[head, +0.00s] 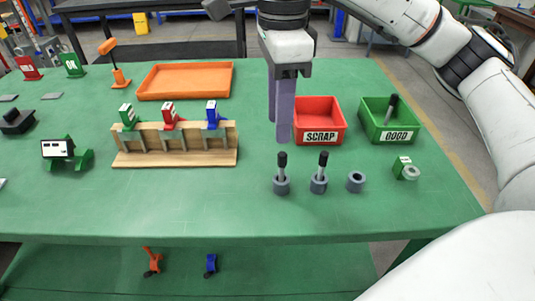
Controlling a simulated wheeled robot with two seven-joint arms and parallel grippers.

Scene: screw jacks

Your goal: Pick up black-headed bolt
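Two black-headed bolts stand upright in grey round bases on the green table: a left one (282,160) and a right one (323,159). Another black-headed bolt (391,108) leans in the green GOOD bin (367,124). My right gripper (279,133) points down, above and slightly behind the left standing bolt and apart from it. Its two purple-grey fingers look spaced in depth, with nothing visible between them. My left gripper is not in view.
An empty grey base (356,182) and a grey ring (411,173) by a green block (402,165) sit to the right. The red SCRAP bin (319,113) stands behind. A wooden rack (175,158) and orange tray (186,80) are left. The front table strip is clear.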

